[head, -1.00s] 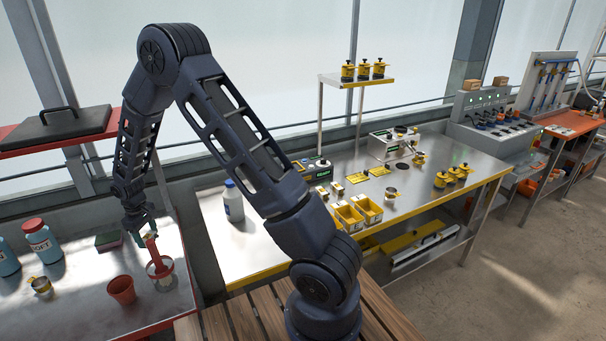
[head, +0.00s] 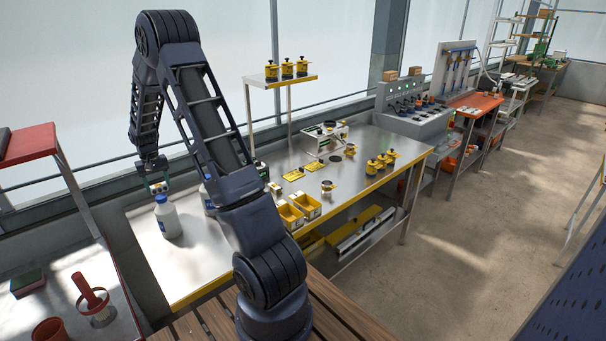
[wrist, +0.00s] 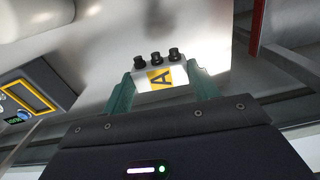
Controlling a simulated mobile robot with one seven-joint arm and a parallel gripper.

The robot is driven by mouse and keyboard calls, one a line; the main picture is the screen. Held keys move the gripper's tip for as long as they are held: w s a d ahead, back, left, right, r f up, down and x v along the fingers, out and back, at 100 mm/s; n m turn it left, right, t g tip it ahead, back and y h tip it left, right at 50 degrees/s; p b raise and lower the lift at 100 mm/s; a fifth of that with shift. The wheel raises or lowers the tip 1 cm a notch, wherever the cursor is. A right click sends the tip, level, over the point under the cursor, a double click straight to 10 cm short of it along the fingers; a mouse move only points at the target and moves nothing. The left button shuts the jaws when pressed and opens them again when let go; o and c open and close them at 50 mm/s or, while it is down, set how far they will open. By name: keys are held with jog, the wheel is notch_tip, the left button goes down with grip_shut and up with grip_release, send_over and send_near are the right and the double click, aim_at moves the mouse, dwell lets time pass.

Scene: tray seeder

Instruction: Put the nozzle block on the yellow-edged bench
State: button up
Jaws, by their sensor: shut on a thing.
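The nozzle block (wrist: 160,77) is a pale block with a yellow "A" label and three black knobs, seen in the wrist view. My gripper (wrist: 160,88) is shut on it, with a teal finger at each side. In the head view my gripper (head: 157,186) hangs over the left back part of the yellow-edged bench (head: 200,262), behind a white bottle. The block is small and hard to make out there. The bench's metal top shows beyond the block in the wrist view; I cannot tell the height of the gap.
The white blue-capped bottle (head: 167,218) stands close to my gripper. Yellow bins (head: 291,217) and small parts stand farther right on the bench. The bench's front left is clear. A red-edged table (head: 108,285) is at lower left, a red shelf (head: 28,143) above it.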

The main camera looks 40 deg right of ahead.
jog(key=d+r, duration=0.3)
jog(key=d, duration=0.6)
jog(key=s+d+r+n, duration=0.3)
jog(key=s+d+n, duration=0.6)
jog(key=s+d+r+n, duration=0.4)
jog(key=s+d+n, duration=0.5)
jog(key=d+n, duration=0.1)
notch_tip(320, 180, down, 20)
jog(key=shift+w+a+r, duration=0.1)
jog(key=o, duration=1)
jog(key=shift+f, duration=0.2)
jog(key=shift+o, duration=0.2)
jog(key=shift+r, duration=0.1)
